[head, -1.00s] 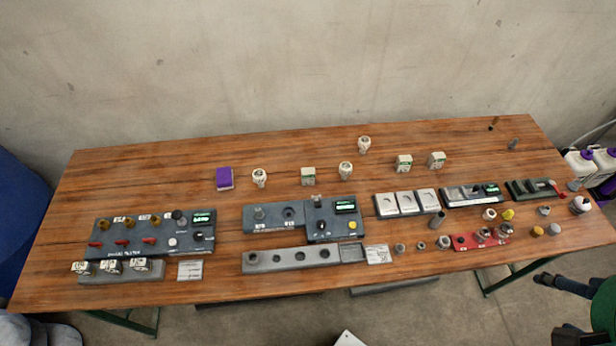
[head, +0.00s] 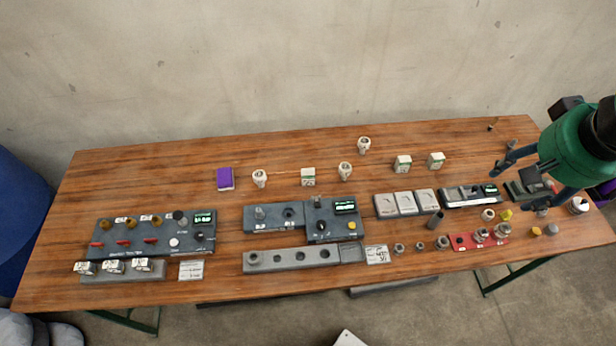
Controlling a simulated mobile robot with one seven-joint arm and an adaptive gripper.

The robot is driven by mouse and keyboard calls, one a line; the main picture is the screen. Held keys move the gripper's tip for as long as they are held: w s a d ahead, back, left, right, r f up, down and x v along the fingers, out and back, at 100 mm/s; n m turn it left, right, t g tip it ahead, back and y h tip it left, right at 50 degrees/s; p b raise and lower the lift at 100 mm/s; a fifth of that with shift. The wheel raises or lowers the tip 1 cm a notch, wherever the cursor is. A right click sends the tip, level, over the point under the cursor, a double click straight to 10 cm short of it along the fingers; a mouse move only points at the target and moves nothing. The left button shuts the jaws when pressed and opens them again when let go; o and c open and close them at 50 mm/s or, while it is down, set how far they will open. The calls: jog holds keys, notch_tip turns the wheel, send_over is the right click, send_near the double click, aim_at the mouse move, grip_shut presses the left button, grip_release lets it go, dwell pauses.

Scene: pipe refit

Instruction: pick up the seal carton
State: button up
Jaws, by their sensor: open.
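Several box-like items stand along the back of the table, and I cannot read which is the seal carton. Three are small white cartons with green marks: one at the middle (head: 308,177) and two farther right, the left one (head: 403,164) and the right one (head: 437,160). A purple-topped box (head: 225,179) stands at the back left. My gripper (head: 521,187) is at the right end of the table, its fingers apart with no object seen between them. It is well to the right of all these boxes and partly covers the equipment below it.
Dark panels, including the left panel (head: 150,235) and the middle panel (head: 290,215), line the front half with a grey holed block (head: 300,256). A red tray (head: 480,238) holds fittings. The back left tabletop is clear.

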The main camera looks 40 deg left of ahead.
jog(key=w+a+f+n+g, duration=0.1)
jog(key=w+a+f, duration=0.25)
jog(key=a, duration=0.35)
jog(key=w+a+f+n, duration=0.1)
jog(key=w+a+f, duration=0.1)
jog(key=w+a, duration=0.45)
jog(key=n+g+h+p, duration=0.1)
jog(key=n+g+p, duration=0.1)
jog(key=n+g, duration=0.15)
send_over(308, 171)
notch_tip(308, 171, down, 30)
jog(key=shift+f+n+t, duration=0.15)
jog(key=shift+n+t, duration=0.1)
jog(key=shift+t, duration=0.1)
jog(key=shift+w, duration=0.1)
notch_tip(308, 171, down, 8)
jog(key=shift+f, duration=0.25)
